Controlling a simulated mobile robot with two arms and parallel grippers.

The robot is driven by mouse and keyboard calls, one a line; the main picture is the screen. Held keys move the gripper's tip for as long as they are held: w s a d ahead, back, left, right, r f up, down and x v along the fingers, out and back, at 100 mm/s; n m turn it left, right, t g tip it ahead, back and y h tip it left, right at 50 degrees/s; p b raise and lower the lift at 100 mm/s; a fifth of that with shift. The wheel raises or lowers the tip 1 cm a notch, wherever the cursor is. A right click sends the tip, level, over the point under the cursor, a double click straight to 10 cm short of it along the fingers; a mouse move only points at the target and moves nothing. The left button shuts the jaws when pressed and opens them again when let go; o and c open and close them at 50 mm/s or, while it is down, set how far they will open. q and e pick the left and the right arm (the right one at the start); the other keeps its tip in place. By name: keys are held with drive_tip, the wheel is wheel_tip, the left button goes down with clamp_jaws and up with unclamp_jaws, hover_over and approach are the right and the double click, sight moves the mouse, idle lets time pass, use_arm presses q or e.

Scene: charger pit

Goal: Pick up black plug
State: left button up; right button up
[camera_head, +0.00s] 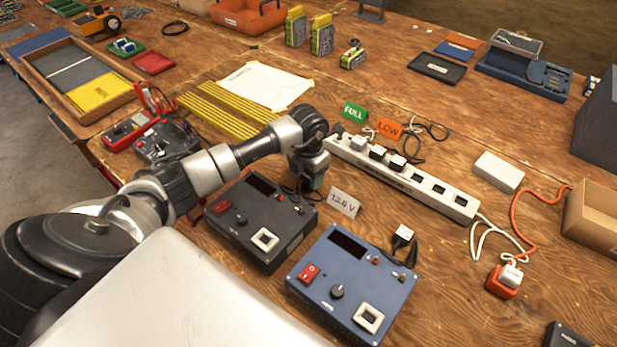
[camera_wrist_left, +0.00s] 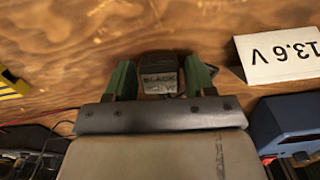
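In the left wrist view a black plug (camera_wrist_left: 158,66) with a label reading BLACK is between the two green fingers of my left gripper (camera_wrist_left: 160,85). The fingers are on either side of it, very close; I cannot tell whether they press on it. In the head view my left gripper (camera_head: 309,176) points down at the bench behind the dark charger box (camera_head: 262,262), left of the white power strip (camera_head: 455,205). The plug is hidden there by the gripper and arm. My right gripper is not in view.
A blue charger box (camera_head: 310,283) stands close in front. A 13.6 V card (camera_head: 344,203) stands just right of my left gripper. Green FULL (camera_head: 354,111) and orange LOW (camera_head: 388,128) cards stand behind the strip. Yellow rulers (camera_head: 232,110) lie to the left.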

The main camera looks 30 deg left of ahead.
use_arm(q)
drive_tip(key=c, duration=0.7)
drive_tip(key=shift+r, duration=0.1)
